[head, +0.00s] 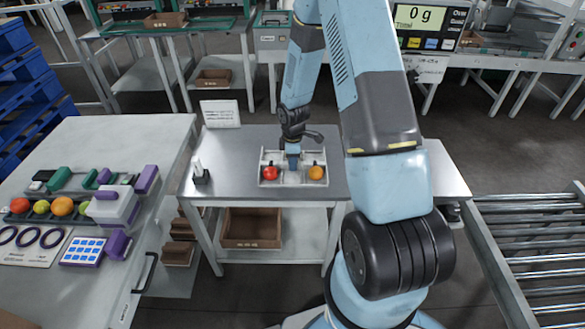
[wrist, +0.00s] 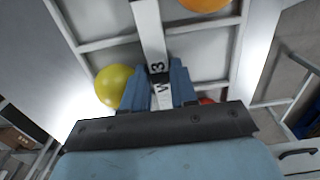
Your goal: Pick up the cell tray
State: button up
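The cell tray (head: 293,182) is a pale, shallow divided tray on the grey metal table in the middle of the head view. It holds a red tomato (head: 270,173) in a left cell and an orange tomato (head: 316,173) in a right cell. The wrist view also shows a yellow tomato (wrist: 115,86) in it. The gripper hides part of the tray.
The metal table (head: 240,150) has free room around the tray. A small white sign (head: 220,113) stands at its back left and a small dark holder (head: 201,177) at its left. A cardboard box (head: 252,228) sits on the shelf below. A roller conveyor (head: 535,240) is at right.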

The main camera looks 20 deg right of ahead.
jog(key=shift+f, duration=0.15)
dwell(0.3)
grip_shut()
